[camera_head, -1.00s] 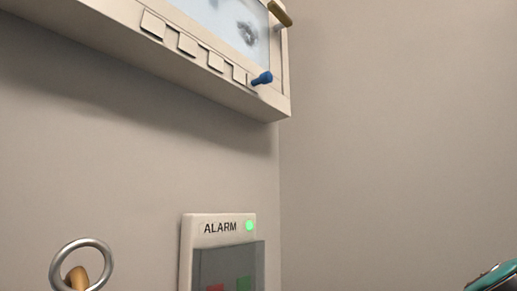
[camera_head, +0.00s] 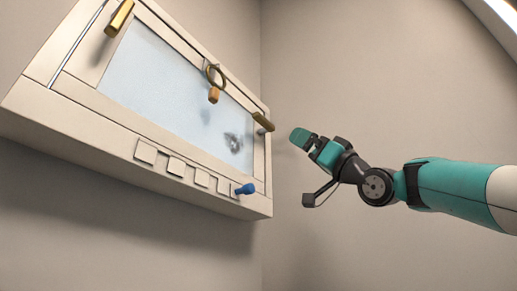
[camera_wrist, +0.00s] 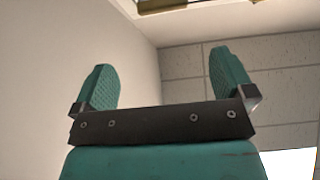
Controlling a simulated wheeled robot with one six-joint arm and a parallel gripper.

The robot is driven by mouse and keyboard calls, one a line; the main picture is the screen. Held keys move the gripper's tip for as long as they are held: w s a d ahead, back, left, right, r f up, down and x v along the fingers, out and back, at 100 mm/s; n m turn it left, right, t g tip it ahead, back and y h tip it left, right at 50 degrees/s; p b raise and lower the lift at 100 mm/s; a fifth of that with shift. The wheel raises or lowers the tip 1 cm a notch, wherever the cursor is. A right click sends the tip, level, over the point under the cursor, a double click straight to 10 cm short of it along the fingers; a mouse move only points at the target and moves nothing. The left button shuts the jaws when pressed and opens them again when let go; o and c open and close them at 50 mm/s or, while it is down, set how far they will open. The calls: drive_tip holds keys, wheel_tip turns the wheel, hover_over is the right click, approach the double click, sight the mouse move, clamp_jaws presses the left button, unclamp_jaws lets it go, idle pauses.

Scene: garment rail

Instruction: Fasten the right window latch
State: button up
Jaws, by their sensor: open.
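The window (camera_head: 180,90) is a pale frame with frosted glass, high on the left in the head view. Its right latch is a brass handle (camera_head: 263,122) at the frame's right edge, with a small grey stub just below it. I cannot tell whether it is fastened. The left brass latch (camera_head: 118,19) sits at the upper left of the frame. My gripper (camera_head: 301,138) is just right of the right latch, apart from it in the picture. In the wrist view my gripper (camera_wrist: 164,85) shows two teal fingers spread wide with nothing between them.
A ring with a wooden pull (camera_head: 213,94) hangs at the window's upper edge. A blue knob (camera_head: 245,189) and several square plates (camera_head: 175,166) line the lower frame. The wall (camera_head: 400,90) around my arm is bare.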

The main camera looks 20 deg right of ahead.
sight(267, 122)
drive_tip(key=p+x, duration=0.6)
drive_tip(key=x, duration=0.2)
drive_tip(key=p+x, duration=0.7)
drive_tip(key=x, duration=0.1)
drive_tip(key=shift+s+a+r, duration=0.2)
drive_tip(key=shift+w+a+r+p, duration=0.3)
drive_tip(key=shift+w+r+p, duration=0.05)
drive_tip(key=shift+w+p, duration=0.1)
